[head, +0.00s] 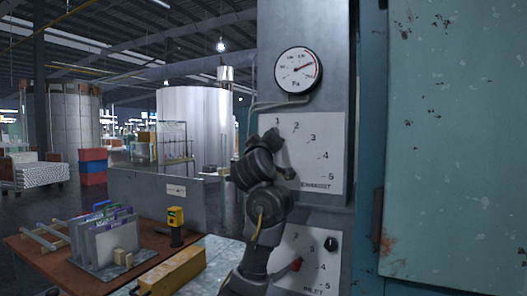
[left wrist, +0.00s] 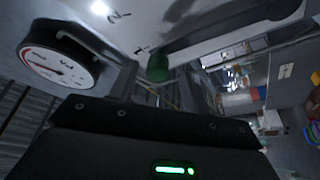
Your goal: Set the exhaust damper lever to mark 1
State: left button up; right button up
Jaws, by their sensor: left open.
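The exhaust plate (head: 325,140) is a pale panel with marks 1 to 5 along an arc; it also shows in the left wrist view (left wrist: 85,12). My left gripper (head: 284,160) is in front of its left part and hides the lever in the head view. In the left wrist view, a green knob (left wrist: 158,68) shows close to the mark 1, at the end of what looks like a grey lever bar (left wrist: 225,32). My left gripper is open, with its dark body across the bottom of that view. I cannot tell whether it touches the knob. My right gripper is not in view.
A round gauge (head: 298,70) sits above the plate. Below is the inlet plate (head: 312,274) with a red knob (head: 296,265) and a black knob (head: 331,243). A teal cabinet (head: 455,140) stands at right. A brown table (head: 50,262) with racks is at lower left.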

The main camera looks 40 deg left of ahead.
pick_arm(q)
jog(key=p+v, duration=0.1)
jog(key=v, duration=0.6)
jog(key=shift+s, duration=0.3)
jog(key=shift+d, duration=0.1)
dwell(0.5)
